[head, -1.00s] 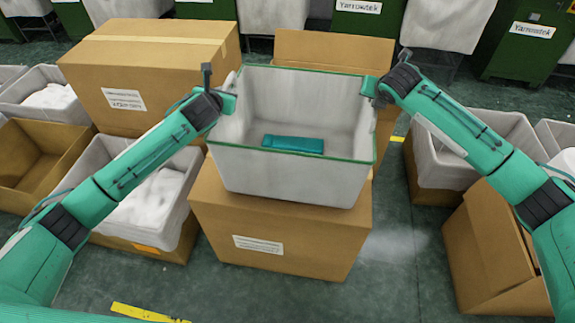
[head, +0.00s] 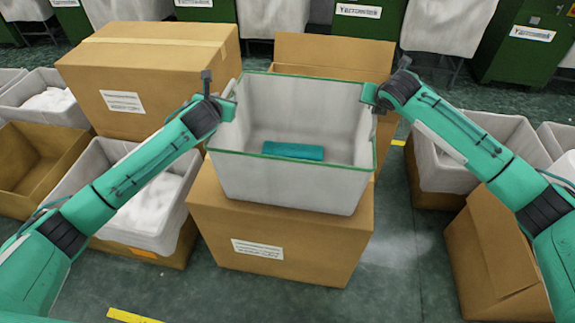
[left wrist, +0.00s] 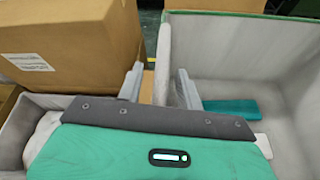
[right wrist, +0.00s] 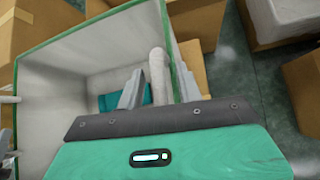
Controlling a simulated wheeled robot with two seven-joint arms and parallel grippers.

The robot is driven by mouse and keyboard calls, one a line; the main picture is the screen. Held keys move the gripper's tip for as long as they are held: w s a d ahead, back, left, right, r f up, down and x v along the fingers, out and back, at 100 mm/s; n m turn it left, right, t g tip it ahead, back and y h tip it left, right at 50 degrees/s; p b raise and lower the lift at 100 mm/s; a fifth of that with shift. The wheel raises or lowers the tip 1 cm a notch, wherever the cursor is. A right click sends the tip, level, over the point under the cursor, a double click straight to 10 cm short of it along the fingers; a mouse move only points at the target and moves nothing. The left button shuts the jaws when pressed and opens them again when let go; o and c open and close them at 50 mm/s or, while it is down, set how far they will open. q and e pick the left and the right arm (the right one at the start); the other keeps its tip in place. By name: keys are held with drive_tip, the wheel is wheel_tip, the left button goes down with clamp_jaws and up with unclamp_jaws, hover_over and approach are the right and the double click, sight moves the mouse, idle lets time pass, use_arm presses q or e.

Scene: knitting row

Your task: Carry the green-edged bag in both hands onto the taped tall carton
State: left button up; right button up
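The green-edged bag (head: 290,182) is a pale, open-topped box shape with a green rim. It appears to stand on a brown carton (head: 300,245) in the middle of the head view. The taped tall carton (head: 150,75) stands behind it to the left, shut, with a tape strip along its top. My left gripper (head: 230,105) is at the bag's left rim; in the left wrist view its fingers are apart, with the wall between them. My right gripper (head: 368,97) is at the right rim, fingers apart around a pale roll (right wrist: 160,75).
A teal block (head: 293,151) lies inside the bag. Lined bins (head: 145,235) with white contents stand at left. Green machines (head: 530,40) line the back. Floor shows between the cartons.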

drive_tip(key=shift+r, duration=0.1)
use_arm(q)
drive_tip(key=v, duration=1.1)
drive_tip(key=shift+s+r, duration=0.15)
drive_tip(key=shift+s, duration=0.2)
use_arm(e)
drive_tip(key=v, duration=1.2)
